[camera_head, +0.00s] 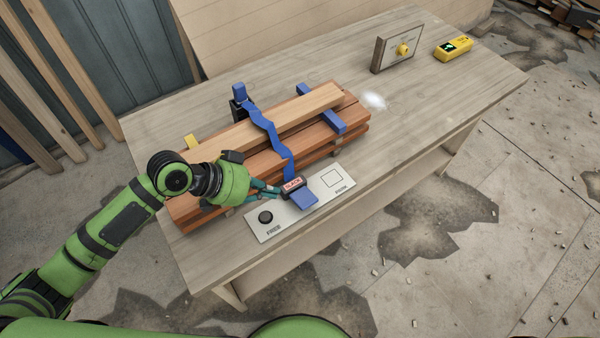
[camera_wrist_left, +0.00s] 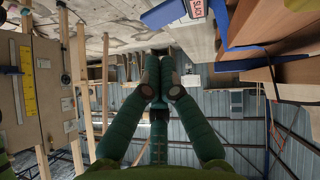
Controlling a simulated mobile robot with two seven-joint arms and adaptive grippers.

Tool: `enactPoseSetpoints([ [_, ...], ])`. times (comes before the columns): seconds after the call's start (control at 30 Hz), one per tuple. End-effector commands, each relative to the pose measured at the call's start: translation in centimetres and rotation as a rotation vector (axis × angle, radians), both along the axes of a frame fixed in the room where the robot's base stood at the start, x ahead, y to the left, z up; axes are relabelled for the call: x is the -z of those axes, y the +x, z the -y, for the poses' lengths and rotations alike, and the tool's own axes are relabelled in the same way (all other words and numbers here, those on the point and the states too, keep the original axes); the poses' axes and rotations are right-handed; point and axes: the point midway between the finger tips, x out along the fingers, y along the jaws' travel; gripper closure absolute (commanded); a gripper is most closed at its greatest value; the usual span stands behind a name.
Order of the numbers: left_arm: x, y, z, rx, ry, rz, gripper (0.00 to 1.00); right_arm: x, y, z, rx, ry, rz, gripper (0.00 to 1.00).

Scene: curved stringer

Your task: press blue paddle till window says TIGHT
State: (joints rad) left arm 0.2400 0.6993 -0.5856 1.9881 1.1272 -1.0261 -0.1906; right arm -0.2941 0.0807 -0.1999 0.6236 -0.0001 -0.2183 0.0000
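The blue paddle (camera_head: 304,200) sticks out at the front of the ratchet on the bench's near side. Its window (camera_head: 292,184) reads SLACK in red on white. In the left wrist view the window (camera_wrist_left: 197,8) is at the top edge, with the blue paddle (camera_wrist_left: 163,14) beside it. A slack, wavy blue strap (camera_head: 270,135) runs from the ratchet over the stacked boards (camera_head: 300,110). My left gripper (camera_head: 277,190) is just left of the ratchet; its fingertips (camera_wrist_left: 160,82) are together with nothing visible between them. I cannot tell whether it touches the ratchet. My right gripper is not in view.
A white plate (camera_head: 335,183) with a black knob (camera_head: 265,217) and the word FREE lies under the ratchet. A board with a yellow knob (camera_head: 403,49) and a yellow device (camera_head: 453,47) stand at the back right. The bench's right side is mostly clear.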

Motion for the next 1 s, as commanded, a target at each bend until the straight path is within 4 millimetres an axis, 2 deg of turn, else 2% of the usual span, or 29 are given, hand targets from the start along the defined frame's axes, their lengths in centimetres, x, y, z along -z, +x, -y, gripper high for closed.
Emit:
enactPoseSetpoints([
  [0.2, -0.6, 0.5, -0.3, 0.006, -0.016, -0.005, 1.00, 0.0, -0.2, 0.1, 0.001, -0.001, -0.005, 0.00],
  [0.4, -0.6, 0.5, -0.3, 0.005, -0.017, -0.005, 1.00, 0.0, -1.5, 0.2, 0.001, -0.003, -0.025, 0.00],
  [0.57, -0.3, 0.7, 0.2, 0.004, -0.018, -0.006, 1.00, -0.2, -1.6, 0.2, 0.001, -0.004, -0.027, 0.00],
  [0.67, 0.5, 1.0, 1.2, 0.003, -0.020, -0.007, 1.00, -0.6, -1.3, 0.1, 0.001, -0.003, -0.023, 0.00],
  [1.0, 4.6, 2.5, 5.3, 0.004, -0.016, -0.006, 1.00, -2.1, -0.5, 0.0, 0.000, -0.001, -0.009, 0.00],
])
